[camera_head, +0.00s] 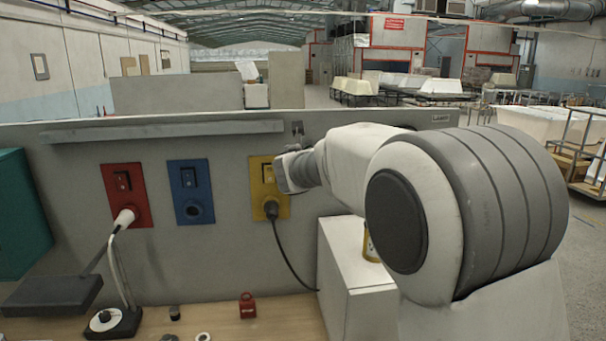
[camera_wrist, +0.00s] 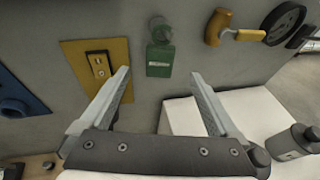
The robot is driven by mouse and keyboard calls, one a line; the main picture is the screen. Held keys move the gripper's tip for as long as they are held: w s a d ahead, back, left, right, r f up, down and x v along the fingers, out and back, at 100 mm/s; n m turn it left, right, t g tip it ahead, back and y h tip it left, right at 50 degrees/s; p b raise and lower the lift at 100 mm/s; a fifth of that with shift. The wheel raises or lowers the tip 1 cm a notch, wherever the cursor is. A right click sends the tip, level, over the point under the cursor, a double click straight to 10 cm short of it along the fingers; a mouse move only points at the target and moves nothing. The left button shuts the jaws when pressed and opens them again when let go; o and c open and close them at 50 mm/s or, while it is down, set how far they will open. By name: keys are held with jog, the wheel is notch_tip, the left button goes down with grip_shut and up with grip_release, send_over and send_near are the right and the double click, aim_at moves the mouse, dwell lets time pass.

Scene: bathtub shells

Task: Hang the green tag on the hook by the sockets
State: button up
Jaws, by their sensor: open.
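The green tag (camera_wrist: 160,61) is upright against the grey panel in the wrist view. Its top meets a small, pale round hook fitting (camera_wrist: 158,29), and it appears to hang there; the exact loop contact is too small to tell. The hook also shows in the head view (camera_head: 297,128), right of the yellow socket (camera_head: 268,188). My gripper (camera_wrist: 160,76) is open, with its fingers spread to either side below the tag and clear of it.
Red (camera_head: 126,180) and blue (camera_head: 188,208) sockets stand left of the yellow one. A white box (camera_head: 350,270) is below right. A lamp (camera_head: 112,320) stands on the bench at left.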

jog(key=v, duration=0.8)
jog(key=s+d+f+m+g+h+b, duration=0.1)
jog(key=s+d+f+m+g+h, duration=0.1)
jog(key=s+d+m, duration=0.65)
jog(key=s+d+f+m+g+h, duration=0.1)
jog(key=s+d+f+m+g, duration=0.15)
jog(key=s+d+m, duration=0.55)
jog(key=s+f+m+g+y, duration=0.2)
jog(key=s+f+m, duration=0.3)
jog(key=s+m, duration=0.4)
jog(key=s+f+m+g+y, duration=0.1)
jog(key=s+f+m+g, duration=0.1)
jog(key=s+f+m, duration=0.3)
jog(key=s+m, duration=0.4)
jog(key=s, duration=0.2)
jog(key=shift+d+m+y+b, duration=0.2)
jog(key=shift+m+y+b, duration=0.15)
jog(key=shift+y, duration=0.05)
jog(key=shift+g, duration=0.25)
